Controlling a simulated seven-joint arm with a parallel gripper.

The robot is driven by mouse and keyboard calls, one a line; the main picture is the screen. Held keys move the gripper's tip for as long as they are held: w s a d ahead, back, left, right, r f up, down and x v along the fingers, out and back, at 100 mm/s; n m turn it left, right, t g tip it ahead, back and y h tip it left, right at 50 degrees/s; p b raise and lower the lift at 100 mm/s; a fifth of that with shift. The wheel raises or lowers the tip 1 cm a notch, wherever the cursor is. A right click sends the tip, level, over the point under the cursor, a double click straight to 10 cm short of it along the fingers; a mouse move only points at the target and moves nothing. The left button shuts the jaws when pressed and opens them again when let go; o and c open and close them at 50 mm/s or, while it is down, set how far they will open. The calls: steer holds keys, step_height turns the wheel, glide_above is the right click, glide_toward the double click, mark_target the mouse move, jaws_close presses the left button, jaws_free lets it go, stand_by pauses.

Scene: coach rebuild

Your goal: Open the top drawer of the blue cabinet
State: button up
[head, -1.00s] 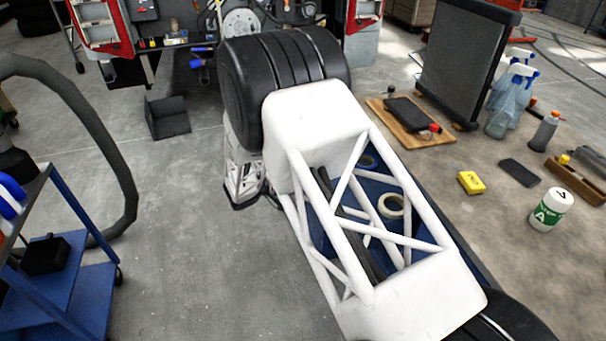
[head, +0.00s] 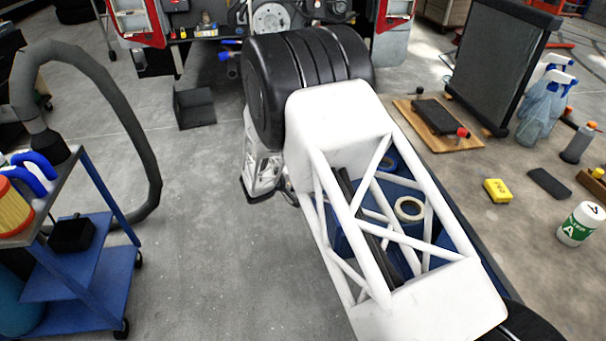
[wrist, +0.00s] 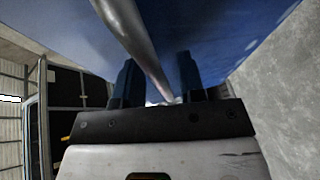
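The blue cabinet (head: 441,232) shows through and beside my white arm frame in the head view; its front is hidden there. In the wrist view a dark blue face (wrist: 215,35), likely the cabinet's, fills the upper middle. A grey bar-shaped handle (wrist: 138,35) slants across it, its lower end reaching the space between my fingers. My gripper (wrist: 157,80) is open, with one dark blue finger on each side and gaps beside the bar. I cannot tell how deep the bar sits between them. The gripper is not clearly visible in the head view.
A tape roll (head: 409,208) lies on the cabinet. A blue cart (head: 92,270) and a grey hose (head: 140,130) stand at left.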

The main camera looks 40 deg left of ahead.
steer(key=v, duration=0.7)
steer(key=shift+s, duration=0.35)
steer(key=shift+a+r, duration=0.1)
steer(key=shift+a, duration=0.05)
stand_by(0.4)
